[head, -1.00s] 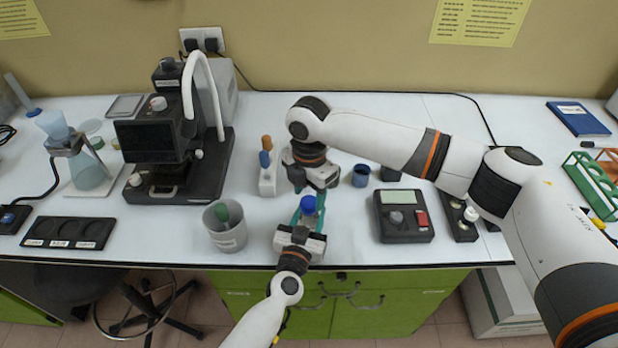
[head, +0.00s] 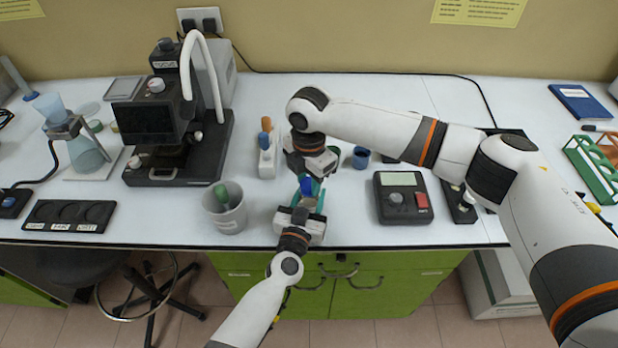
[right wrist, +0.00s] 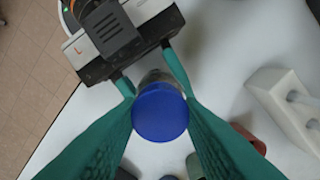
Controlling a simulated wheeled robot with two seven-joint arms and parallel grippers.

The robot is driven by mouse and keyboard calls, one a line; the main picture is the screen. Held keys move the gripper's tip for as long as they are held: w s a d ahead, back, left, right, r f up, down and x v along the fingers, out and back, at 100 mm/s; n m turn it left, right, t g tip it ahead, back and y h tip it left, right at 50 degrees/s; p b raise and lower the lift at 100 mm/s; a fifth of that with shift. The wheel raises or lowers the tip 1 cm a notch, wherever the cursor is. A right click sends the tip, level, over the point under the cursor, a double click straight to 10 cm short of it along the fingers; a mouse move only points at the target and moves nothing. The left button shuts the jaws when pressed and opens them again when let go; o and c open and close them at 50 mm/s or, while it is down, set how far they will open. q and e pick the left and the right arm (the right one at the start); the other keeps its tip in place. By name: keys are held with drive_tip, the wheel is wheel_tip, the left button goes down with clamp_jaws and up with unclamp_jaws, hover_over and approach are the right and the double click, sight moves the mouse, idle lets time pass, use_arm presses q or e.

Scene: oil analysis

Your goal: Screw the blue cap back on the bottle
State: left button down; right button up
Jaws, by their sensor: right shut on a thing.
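The blue cap (head: 307,187) sits at the top of the bottle in the right wrist view, where it shows as a round blue disc (right wrist: 160,112). My right gripper (right wrist: 160,120) comes from above, and its teal fingers are shut on the cap's two sides. The bottle (right wrist: 156,77) is mostly hidden under the cap; a grey-brown part shows. My left gripper (right wrist: 150,82), marked L, has its teal fingers on both sides of the bottle and looks shut on it. In the head view, the left gripper (head: 304,203) is at the table's front edge. Whether the cap is threaded cannot be told.
A grey bin (head: 226,221) with a green-handled tool stands left of the grippers. A white holder with colored handles (head: 267,163) and a small blue cup (head: 361,157) are close behind. A dark device (head: 403,203) lies to the right. The microscope (head: 168,142) stands farther left.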

drive_tip(key=m, duration=0.7)
drive_tip(key=shift+m, duration=0.4)
drive_tip(key=o, duration=1.2)
drive_tip(key=shift+c, duration=0.2)
wheel_tip(320, 180, up, 12)
use_arm(q)
drive_tip(key=c, duration=0.7)
unclamp_jaws()
